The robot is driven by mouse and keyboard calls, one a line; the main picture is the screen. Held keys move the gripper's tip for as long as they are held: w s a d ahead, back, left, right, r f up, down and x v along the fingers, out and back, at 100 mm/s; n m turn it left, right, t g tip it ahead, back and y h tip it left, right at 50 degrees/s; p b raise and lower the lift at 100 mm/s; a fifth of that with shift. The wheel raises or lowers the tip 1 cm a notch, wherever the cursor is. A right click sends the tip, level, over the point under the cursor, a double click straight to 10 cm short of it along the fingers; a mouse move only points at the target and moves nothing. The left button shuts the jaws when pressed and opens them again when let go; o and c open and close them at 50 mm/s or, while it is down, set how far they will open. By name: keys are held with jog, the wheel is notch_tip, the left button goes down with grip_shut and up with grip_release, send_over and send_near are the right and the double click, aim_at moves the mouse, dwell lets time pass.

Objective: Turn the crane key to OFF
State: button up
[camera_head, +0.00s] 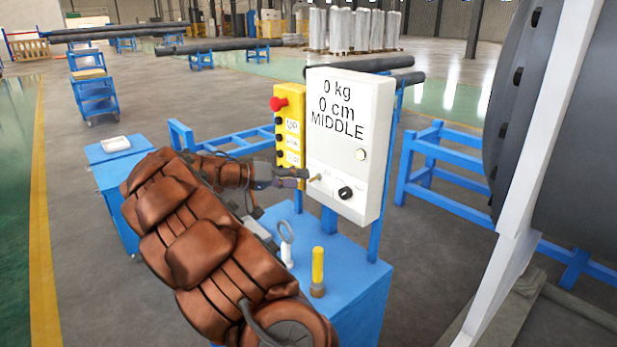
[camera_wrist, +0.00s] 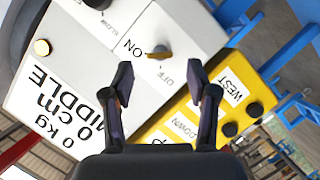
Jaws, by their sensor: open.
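The brass crane key (camera_wrist: 158,52) sits in the white control box (camera_head: 349,115), and it also shows small in the head view (camera_head: 316,178). In the wrist view the ON label is to its left and the OFF label is below it. The key looks roughly sideways in the picture; which label it is set to is hard to tell. My gripper (camera_wrist: 161,80) is open, with its two fingers apart and nothing between them. The key appears just beyond the gap between the fingertips. In the head view my gripper (camera_head: 297,178) is close to the box's lower left.
A yellow control panel (camera_head: 289,125) with a red button (camera_head: 279,104) stands beside the box. A black knob (camera_head: 345,193) is right of the key. A yellow-topped post (camera_head: 318,266) and a white ring-topped item (camera_head: 287,245) stand on the blue cabinet below.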

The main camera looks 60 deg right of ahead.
aim_at(315, 179)
jog(key=shift+p+x, duration=0.45)
jog(key=shift+x, duration=1.55)
grip_shut()
